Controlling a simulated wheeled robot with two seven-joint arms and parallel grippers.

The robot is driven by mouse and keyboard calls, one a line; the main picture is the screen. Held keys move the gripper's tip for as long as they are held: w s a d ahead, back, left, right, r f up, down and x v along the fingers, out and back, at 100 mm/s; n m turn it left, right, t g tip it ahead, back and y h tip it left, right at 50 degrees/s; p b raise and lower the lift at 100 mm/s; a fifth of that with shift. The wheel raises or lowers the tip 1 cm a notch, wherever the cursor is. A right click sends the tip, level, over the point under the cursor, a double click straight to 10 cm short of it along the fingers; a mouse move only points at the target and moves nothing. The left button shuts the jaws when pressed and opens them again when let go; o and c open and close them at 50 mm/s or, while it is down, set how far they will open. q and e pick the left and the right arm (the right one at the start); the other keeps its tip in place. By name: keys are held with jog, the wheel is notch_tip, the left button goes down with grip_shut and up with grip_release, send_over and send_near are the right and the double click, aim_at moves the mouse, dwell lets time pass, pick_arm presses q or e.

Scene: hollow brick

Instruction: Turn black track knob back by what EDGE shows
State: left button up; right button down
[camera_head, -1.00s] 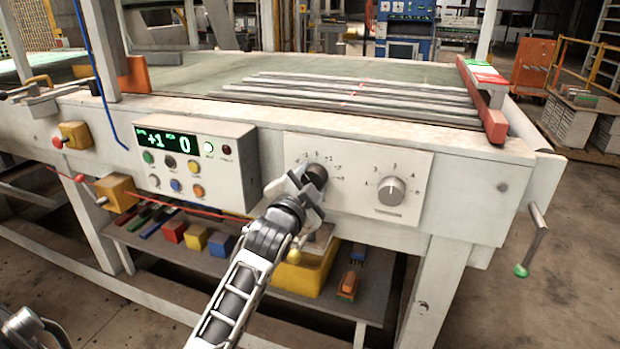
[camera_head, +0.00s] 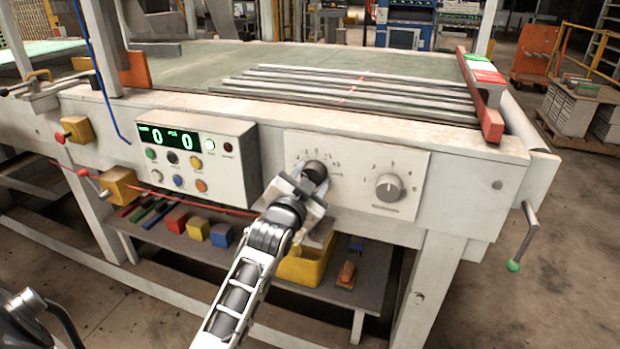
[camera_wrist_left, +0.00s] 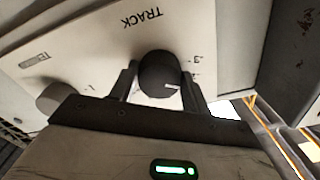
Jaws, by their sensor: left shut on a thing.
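The black track knob (camera_head: 315,170) sits on the white dial plate at the front of the machine. My left gripper (camera_head: 303,188) is shut on it. In the left wrist view the knob (camera_wrist_left: 158,74) stands between the two fingers, below the upside-down word TRACK. The green display (camera_head: 168,137) on the control box shows two numbers, 0 on the left and 0 on the right; its small labels are too small to read surely. My right gripper is not clearly in view; a dark arm part of mine shows at the lower left.
A grey knob (camera_head: 389,187) is on the same plate, to the right. Coloured buttons (camera_head: 178,181) sit below the display. A shelf with coloured blocks (camera_head: 198,229) and a yellow bin (camera_head: 306,264) is below my left arm. A green-tipped crank (camera_head: 522,240) sticks out at right.

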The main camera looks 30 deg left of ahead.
pick_arm(q)
jog(key=o, duration=1)
jog(key=v, duration=1.6)
jog(key=shift+b, duration=0.4)
jog(key=shift+f, duration=0.15)
